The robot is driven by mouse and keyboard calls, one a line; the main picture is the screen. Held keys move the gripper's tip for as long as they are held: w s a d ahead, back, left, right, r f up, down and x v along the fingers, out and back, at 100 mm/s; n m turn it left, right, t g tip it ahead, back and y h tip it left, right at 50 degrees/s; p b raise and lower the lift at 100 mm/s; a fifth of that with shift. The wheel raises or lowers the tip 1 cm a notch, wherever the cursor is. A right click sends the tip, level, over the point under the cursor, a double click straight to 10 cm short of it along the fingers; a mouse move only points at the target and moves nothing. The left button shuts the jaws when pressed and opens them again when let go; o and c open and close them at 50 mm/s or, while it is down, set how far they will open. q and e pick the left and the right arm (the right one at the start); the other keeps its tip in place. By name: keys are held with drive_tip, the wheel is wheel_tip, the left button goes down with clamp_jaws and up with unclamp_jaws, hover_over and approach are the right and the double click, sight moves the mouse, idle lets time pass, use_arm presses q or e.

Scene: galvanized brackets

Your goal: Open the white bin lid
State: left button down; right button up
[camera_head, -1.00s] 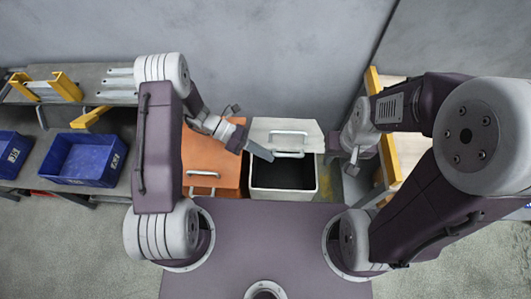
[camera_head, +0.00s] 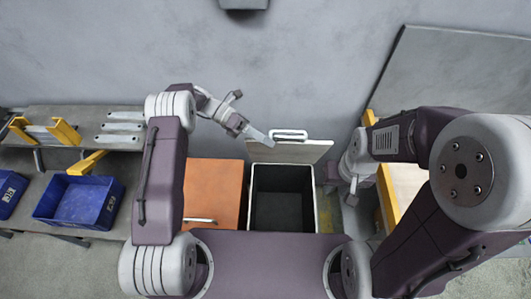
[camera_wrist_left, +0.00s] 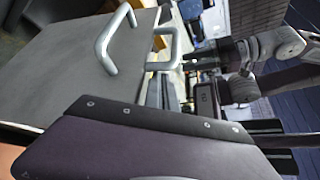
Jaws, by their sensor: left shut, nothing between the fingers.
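The white bin (camera_head: 316,205) stands in front of me, its dark inside in full view from above. Its pale lid (camera_head: 312,152) is raised at the back of the opening and looks close to upright. A metal handle (camera_head: 290,134) shows at the lid's top. My left gripper (camera_head: 262,137) is shut and empty beside the lid's upper left; I cannot tell whether it touches. The left wrist view shows the lid (camera_wrist_left: 65,75) with its bent handle (camera_wrist_left: 105,45) close by. My right gripper (camera_head: 351,190) is right of the bin, its fingers unclear.
An orange bin (camera_head: 214,185) with its lid down adjoins the white bin on the left. Blue crates (camera_head: 80,203) and yellow-handled items sit on a grey shelf (camera_head: 85,120) at left. A yellow-edged stand (camera_head: 405,190) is at right. The grey wall is behind.

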use_arm(q)
drive_tip(key=shift+w+r, duration=0.45)
drive_tip(key=shift+w, duration=0.2)
drive_tip(key=shift+w+r+b, duration=0.2)
drive_tip(key=shift+w+b, duration=0.3)
drive_tip(key=shift+w, duration=0.55)
drive_tip(key=shift+r, duration=0.1)
drive_tip(key=shift+r, duration=0.1)
drive_tip(key=shift+r, duration=0.35)
drive_tip(key=s+d+r, duration=0.5)
drive_tip(key=d+r, duration=0.5)
drive_tip(key=shift+s+d, duration=0.15)
drive_tip(key=shift+s, duration=0.2)
